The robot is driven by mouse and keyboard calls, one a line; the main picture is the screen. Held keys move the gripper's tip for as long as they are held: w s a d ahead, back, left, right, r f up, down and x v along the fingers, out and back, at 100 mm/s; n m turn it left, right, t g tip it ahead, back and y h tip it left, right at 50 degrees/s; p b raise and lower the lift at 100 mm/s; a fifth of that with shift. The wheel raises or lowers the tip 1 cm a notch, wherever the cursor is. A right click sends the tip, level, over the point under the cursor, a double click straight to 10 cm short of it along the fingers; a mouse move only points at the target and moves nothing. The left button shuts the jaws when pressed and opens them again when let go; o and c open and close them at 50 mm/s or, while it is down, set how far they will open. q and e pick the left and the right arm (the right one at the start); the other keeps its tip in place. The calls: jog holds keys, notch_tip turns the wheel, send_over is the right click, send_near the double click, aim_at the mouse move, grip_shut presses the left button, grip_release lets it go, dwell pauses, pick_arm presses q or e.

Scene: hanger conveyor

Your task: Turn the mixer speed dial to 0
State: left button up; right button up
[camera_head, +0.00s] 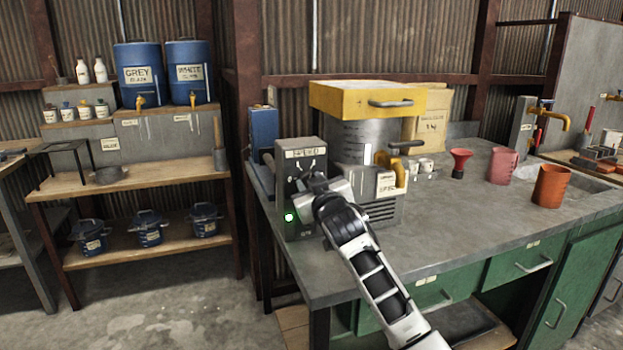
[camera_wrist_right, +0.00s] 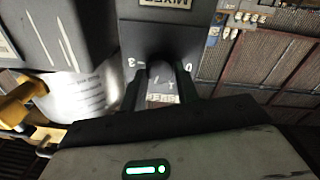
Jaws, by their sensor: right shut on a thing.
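My right gripper (camera_head: 312,188) is at the front of this box and hides the dial in the head view. In the right wrist view, which shows the box upside down, the fingers of my right gripper (camera_wrist_right: 160,88) are shut on the dark speed dial (camera_wrist_right: 160,70), one on each side. A "3" shows left of the dial and a "0" right of it. I cannot tell where its pointer stands. My left gripper is not in view.
The mixer's metal drum (camera_head: 362,140) with a yellow lid (camera_head: 368,100) stands right of the box on a grey workbench (camera_head: 450,225). The bench front is clear.

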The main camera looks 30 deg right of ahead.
pick_arm(q)
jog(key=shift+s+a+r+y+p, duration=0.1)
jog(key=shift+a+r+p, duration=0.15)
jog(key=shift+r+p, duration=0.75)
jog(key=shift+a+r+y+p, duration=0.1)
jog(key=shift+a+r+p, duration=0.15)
jog(key=shift+p, duration=1.4)
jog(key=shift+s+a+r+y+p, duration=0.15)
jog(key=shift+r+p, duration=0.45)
jog(key=shift+p, duration=0.75)
pick_arm(e)
jog(key=shift+d+f+n+t+y, duration=0.1)
jog(key=shift+n+t+y, duration=0.15)
jog(key=shift+n, duration=5.25)
jog(key=shift+n+t+y, duration=0.15)
jog(key=shift+n+y, duration=0.2)
jog(key=shift+n, duration=5.15)
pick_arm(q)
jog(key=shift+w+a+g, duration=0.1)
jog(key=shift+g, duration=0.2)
pick_arm(e)
jog(key=o, duration=1)
jog(key=shift+s, duration=0.1)
